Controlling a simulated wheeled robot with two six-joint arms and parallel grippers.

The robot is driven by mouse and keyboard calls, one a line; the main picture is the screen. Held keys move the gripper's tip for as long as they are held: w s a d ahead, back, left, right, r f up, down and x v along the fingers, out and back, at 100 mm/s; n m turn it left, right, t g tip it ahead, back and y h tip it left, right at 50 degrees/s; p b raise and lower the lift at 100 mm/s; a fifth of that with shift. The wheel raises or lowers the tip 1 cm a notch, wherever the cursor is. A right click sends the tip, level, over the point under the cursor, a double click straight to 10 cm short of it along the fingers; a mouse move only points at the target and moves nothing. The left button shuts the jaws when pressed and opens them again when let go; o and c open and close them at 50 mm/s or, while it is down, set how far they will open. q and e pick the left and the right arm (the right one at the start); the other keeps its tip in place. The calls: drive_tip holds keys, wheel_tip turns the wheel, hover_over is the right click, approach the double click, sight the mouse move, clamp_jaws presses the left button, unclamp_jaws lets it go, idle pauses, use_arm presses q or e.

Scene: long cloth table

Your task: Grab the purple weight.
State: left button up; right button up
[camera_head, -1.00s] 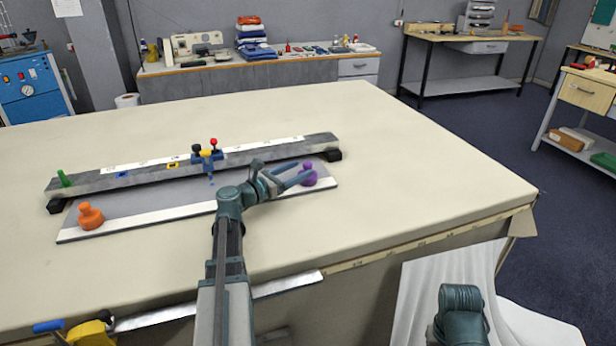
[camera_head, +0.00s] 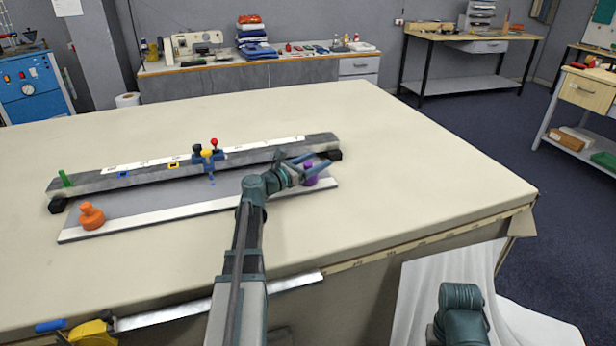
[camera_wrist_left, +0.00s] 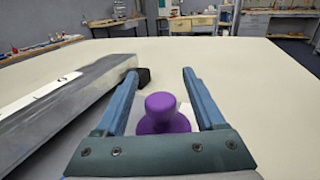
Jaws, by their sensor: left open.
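The purple weight (camera_wrist_left: 162,115) is a knobbed piece standing upright near the right end of the grey board (camera_head: 200,205) on the table. In the head view the weight (camera_head: 309,178) is partly hidden by my left gripper (camera_head: 318,162).
A long grey rail (camera_head: 130,172) with a black end block (camera_head: 335,155) runs just behind the weight. A blue clamp piece (camera_head: 210,158) sits at mid-rail. An orange weight (camera_head: 91,215) stands at the board's left end. The cream table (camera_head: 430,190) is clear to the right.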

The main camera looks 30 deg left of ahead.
use_arm(q)
drive_tip(key=shift+c, duration=0.3)
clamp_jaws()
idle(1.1)
